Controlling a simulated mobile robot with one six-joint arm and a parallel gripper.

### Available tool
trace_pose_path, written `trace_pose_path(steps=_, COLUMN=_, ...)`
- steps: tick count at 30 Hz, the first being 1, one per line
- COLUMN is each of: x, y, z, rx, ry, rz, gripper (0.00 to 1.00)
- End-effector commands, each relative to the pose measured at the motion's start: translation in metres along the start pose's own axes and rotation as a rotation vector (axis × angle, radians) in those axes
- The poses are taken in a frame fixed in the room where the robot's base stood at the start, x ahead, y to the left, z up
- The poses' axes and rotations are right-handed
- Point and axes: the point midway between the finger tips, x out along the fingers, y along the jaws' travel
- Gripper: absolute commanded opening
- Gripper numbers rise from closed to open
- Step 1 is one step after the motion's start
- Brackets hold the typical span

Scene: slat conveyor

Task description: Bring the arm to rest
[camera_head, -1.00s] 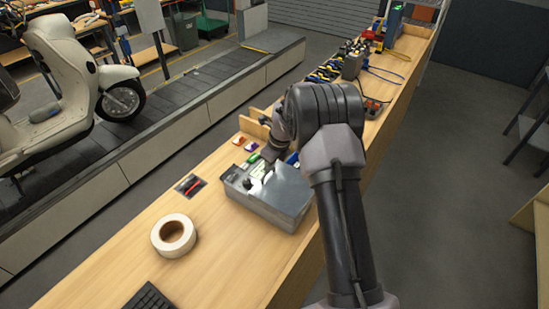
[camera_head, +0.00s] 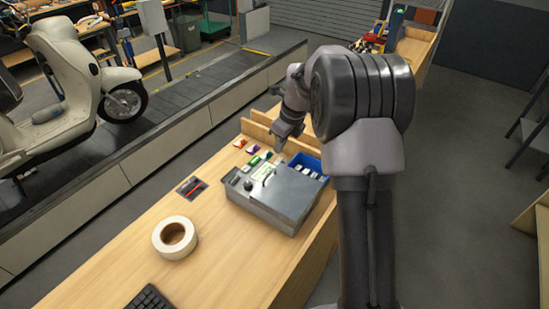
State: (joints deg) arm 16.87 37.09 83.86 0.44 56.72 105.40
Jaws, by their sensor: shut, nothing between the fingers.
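My arm rises from the lower right, bends at a large dark joint, and reaches left over the wooden bench (camera_head: 235,265). My gripper (camera_head: 268,162) hangs at the arm's end above the far part of the bench, behind the grey box (camera_head: 290,203). Its fingers are small and dark in this view; they are shut and hold nothing. The grey box stands on the bench, with a dark knob and a light panel on top. My arm hides part of the bench behind it.
A tape roll (camera_head: 175,238), a dark tray with a red item (camera_head: 192,188) and a keyboard (camera_head: 149,298) lie on the bench. A blue bin (camera_head: 309,168) stands behind the grey box. A cream scooter (camera_head: 62,75) stands on the conveyor (camera_head: 190,92) to the left.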

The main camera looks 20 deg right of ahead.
Motion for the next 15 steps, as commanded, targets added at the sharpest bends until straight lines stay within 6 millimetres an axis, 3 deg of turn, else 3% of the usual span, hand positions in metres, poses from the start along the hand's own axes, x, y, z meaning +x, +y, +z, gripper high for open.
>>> trace_pose_path(steps=3, x=-0.024, y=0.000, z=0.001, rx=0.000, ry=-0.002, rz=-0.003, gripper=0.00)
trace_pose_path(steps=6, x=-0.035, y=0.000, z=0.000, rx=0.000, ry=-0.001, rz=-0.002, gripper=0.00)
trace_pose_path(steps=12, x=-0.041, y=0.001, z=0.000, rx=-0.004, ry=-0.001, rz=-0.002, gripper=0.00)
trace_pose_path(steps=15, x=-0.042, y=0.017, z=-0.002, rx=-0.108, ry=-0.012, rz=-0.013, gripper=0.00)
